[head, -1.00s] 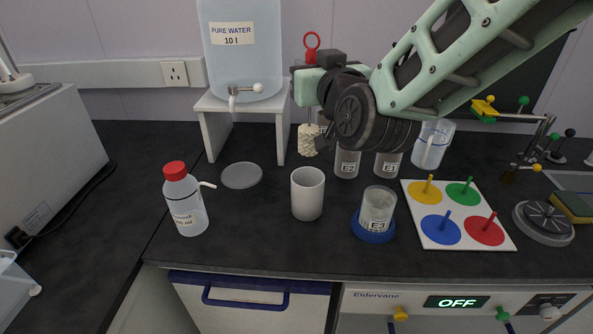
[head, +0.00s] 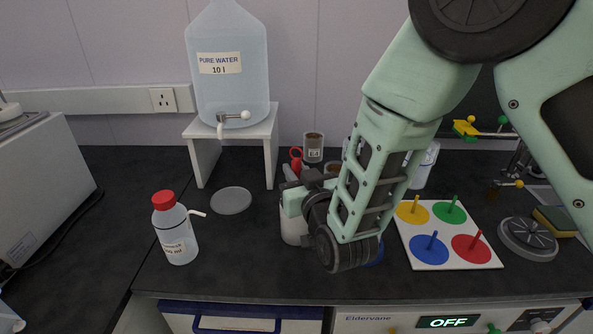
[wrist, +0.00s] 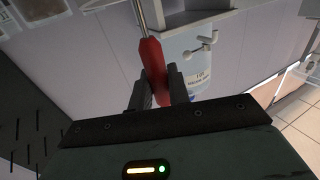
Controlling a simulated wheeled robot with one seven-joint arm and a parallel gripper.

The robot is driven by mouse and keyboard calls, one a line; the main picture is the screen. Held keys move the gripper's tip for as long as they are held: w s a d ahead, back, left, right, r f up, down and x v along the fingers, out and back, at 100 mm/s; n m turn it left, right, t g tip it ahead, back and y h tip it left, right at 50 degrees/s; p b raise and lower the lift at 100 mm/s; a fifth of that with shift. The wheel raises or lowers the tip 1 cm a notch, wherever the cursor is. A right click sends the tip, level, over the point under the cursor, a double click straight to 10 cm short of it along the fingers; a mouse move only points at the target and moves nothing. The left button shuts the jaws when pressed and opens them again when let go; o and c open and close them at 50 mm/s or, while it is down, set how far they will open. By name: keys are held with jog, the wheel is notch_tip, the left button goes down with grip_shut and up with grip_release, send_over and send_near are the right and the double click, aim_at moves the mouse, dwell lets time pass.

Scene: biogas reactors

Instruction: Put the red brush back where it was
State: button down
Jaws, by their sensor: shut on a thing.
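The red brush's ring handle (head: 296,155) shows just above my gripper (head: 294,180) in the head view. In the wrist view its red handle (wrist: 154,62) is clasped between the two dark fingers, and a metal stem (wrist: 146,20) runs on from it. The white cup (head: 292,228) stands directly below my gripper, which covers much of it. The brush is upright over the cup. Its pale bristles are hidden in both views, so I cannot tell how deep they are in the cup.
A wash bottle with a red cap (head: 176,235) and a flat grey disc (head: 231,200) stand left of the cup. The water tank (head: 228,75) is on a white stand behind. A board with coloured pegs (head: 413,243) lies to the right. Jars (head: 313,148) stand behind.

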jog(key=shift+f+b, duration=0.3)
jog(key=c, duration=1.3)
grip_release()
jog(key=shift+r, duration=0.1)
jog(key=shift+r, duration=0.15)
jog(key=shift+s+p, duration=0.1)
jog(key=shift+p, duration=0.2)
jog(key=p+v, duration=0.2)
jog(key=v, duration=1)
